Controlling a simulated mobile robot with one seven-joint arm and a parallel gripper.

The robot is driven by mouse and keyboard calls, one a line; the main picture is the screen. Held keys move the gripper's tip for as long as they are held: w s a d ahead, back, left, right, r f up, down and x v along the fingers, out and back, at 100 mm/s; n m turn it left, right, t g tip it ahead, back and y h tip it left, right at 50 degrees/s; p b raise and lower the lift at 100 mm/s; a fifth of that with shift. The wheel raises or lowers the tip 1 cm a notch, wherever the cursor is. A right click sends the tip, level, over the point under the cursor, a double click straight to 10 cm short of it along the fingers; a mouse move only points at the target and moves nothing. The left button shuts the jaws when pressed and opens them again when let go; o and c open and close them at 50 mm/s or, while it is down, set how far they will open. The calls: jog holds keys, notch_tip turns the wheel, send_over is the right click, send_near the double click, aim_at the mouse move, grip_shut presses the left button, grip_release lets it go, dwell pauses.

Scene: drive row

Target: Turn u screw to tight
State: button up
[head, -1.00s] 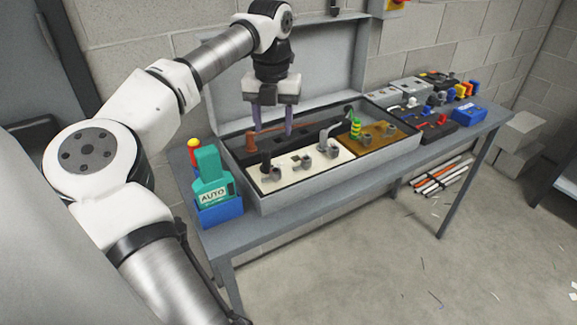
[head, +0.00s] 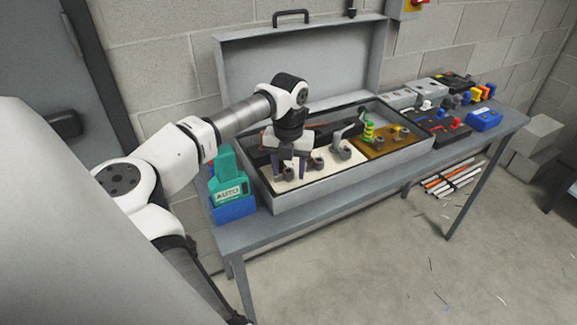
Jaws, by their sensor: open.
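A white panel (head: 330,168) lies in the open grey case and carries a row of three small grey screw terminals. The left terminal (head: 288,174) is between or just behind my gripper's fingers. The middle terminal (head: 318,164) and the right terminal (head: 345,152) stand clear to its right. I cannot read any letters, so I cannot tell which is the u screw. My gripper (head: 289,171) points down with its two purple fingers apart, low over the left end of the panel. Whether the fingers touch the terminal cannot be told.
The case's raised lid (head: 300,75) stands behind. A brown board (head: 385,143) with a green-and-yellow striped piece (head: 369,131) lies right of the panel. A green AUTO device (head: 229,182) stands in a blue holder at left. Several small parts and boxes fill the bench's right end.

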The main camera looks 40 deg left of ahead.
jog(key=shift+c, duration=0.4)
jog(key=c, duration=0.8)
jog(key=m+b, duration=0.1)
jog(key=m, duration=0.2)
jog(key=shift+b, duration=0.35)
jog(key=m+b, duration=0.1)
jog(key=m, duration=0.3)
jog(key=m+b, duration=0.1)
jog(key=m, duration=0.3)
jog(key=shift+r+m, duration=0.1)
jog(key=shift+m, duration=1.6)
jog(key=shift+w, duration=0.1)
